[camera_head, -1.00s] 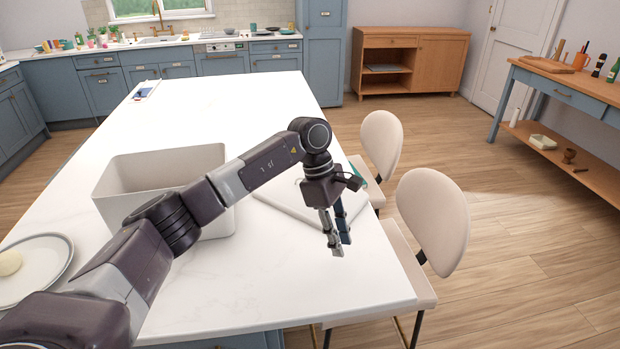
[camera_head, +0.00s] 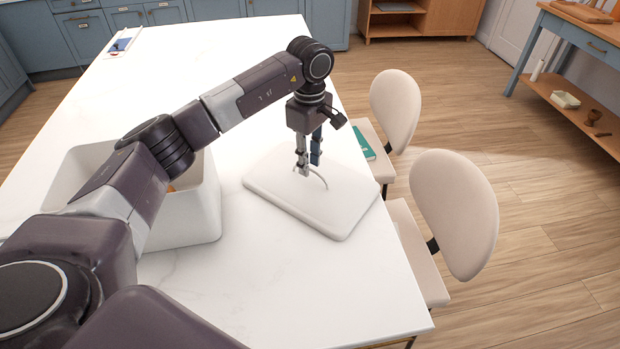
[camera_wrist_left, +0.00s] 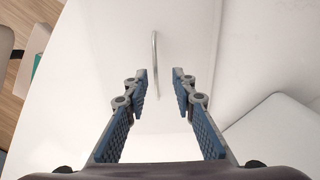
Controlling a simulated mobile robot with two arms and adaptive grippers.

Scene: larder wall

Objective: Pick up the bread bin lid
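The bread bin lid (camera_head: 330,208) is a pale slab with rounded corners, lying flat on the white table near its right edge. A thin curved handle (camera_head: 322,176) rises from its top; in the left wrist view the handle (camera_wrist_left: 154,64) is a thin metal bar ahead of the fingers. My left gripper (camera_head: 309,170) points down over the lid, close to the handle. In the left wrist view the left gripper (camera_wrist_left: 160,84) has its fingers apart with nothing between the tips. The open bread bin (camera_head: 190,214) stands left of the lid, partly hidden by my arm. My right gripper is not seen.
Two beige chairs (camera_head: 396,108) (camera_head: 455,212) stand along the table's right edge, close to the lid. A green book (camera_head: 364,144) lies on the farther chair's seat. The white table (camera_head: 215,70) is clear behind and in front of the lid.

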